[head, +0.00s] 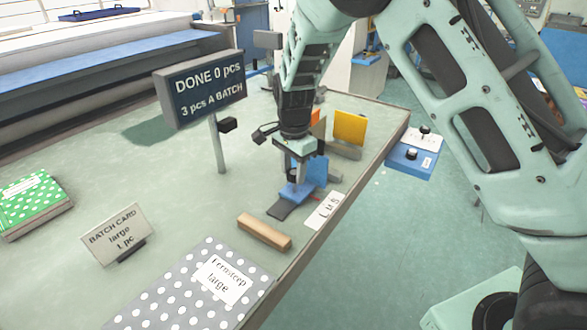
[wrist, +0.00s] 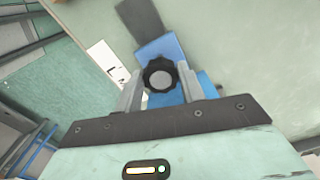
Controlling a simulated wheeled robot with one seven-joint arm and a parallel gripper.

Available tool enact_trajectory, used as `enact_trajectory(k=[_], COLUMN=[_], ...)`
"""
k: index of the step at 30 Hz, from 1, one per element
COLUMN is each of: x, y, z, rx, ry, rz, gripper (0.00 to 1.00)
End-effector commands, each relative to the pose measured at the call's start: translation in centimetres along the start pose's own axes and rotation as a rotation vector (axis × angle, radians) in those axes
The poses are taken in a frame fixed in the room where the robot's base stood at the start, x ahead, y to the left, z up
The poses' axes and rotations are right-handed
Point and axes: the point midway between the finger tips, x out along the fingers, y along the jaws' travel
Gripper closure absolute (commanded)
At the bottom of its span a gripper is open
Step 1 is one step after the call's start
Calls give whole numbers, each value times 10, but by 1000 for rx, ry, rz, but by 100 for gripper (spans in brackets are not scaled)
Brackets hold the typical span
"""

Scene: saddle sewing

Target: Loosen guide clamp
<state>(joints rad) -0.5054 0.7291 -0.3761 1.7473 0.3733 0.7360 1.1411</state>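The guide clamp is a blue block (head: 297,193) with a dark strip (head: 280,211), near the table's right edge in the head view. In the wrist view its black lobed knob (wrist: 160,75) has a grey centre, and the blue body (wrist: 165,45) shows around it. My gripper (head: 297,180) points down over the clamp. In the wrist view my gripper's two grey fingers (wrist: 160,72) stand one on each side of the knob, with no clear gap, and appear to hold it. The knob is mostly hidden in the head view.
A white label (head: 325,210) and wooden bar (head: 264,231) lie close to the clamp. Orange and yellow plates (head: 349,127) stand behind it. The counter sign (head: 200,88), batch card (head: 115,234) and dotted grey pad (head: 165,300) are to the left. Table between them is bare.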

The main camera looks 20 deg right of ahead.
Motion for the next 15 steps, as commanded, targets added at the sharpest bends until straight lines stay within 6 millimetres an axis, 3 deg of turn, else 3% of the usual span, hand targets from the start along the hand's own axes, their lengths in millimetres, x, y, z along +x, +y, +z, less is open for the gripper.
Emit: enact_trajectory(k=[15], x=[0], y=[0], z=[0], rx=[-146], ry=[-1], rz=[0], gripper=[84])
